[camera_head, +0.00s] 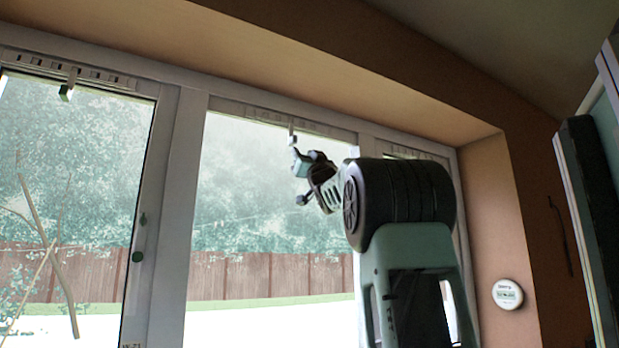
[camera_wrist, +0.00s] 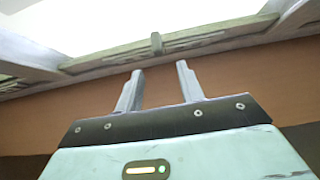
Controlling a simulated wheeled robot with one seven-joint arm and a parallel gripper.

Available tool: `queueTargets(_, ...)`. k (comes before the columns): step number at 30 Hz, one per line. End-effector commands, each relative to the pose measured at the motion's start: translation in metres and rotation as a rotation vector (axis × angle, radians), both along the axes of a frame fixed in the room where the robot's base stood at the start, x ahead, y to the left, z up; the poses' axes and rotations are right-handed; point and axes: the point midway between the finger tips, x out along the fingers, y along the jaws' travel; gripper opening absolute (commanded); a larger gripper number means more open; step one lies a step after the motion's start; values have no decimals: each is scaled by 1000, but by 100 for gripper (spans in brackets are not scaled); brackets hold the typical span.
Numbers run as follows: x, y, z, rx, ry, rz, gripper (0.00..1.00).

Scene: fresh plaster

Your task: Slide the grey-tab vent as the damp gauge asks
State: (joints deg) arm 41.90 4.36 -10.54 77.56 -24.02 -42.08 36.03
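The middle window's vent (camera_head: 262,113) is a pale slotted strip along the top of the frame. Its small grey tab (camera_head: 291,131) hangs near the strip's middle, just above my gripper (camera_head: 296,151). In the wrist view the vent (camera_wrist: 105,58) runs across the top, and the grey tab (camera_wrist: 156,43) stands just beyond the gap between my fingertips (camera_wrist: 160,70). My gripper is open and empty; the fingers appear apart from the tab. The damp gauge (camera_head: 507,294) is a round white dial on the right wall with a greenish band; its text is too small to read.
The left window has another vent (camera_head: 95,74) with a hanging tab (camera_head: 67,91). A third vent (camera_head: 417,153) at the right is partly hidden behind my arm. A sloping plaster soffit (camera_head: 300,75) is close above the windows. A dark-edged panel (camera_head: 590,200) stands at the far right.

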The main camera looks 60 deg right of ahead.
Motion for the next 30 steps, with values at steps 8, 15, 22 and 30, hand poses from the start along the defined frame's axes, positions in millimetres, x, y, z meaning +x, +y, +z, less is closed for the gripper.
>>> queueTargets(8,-24,14,-29,-1,0,1,38)
queueTargets(15,-27,15,-31,-1,0,1,38)
queueTargets(22,-27,15,-31,-1,0,1,38)
queueTargets(30,-26,15,-31,0,1,1,38)
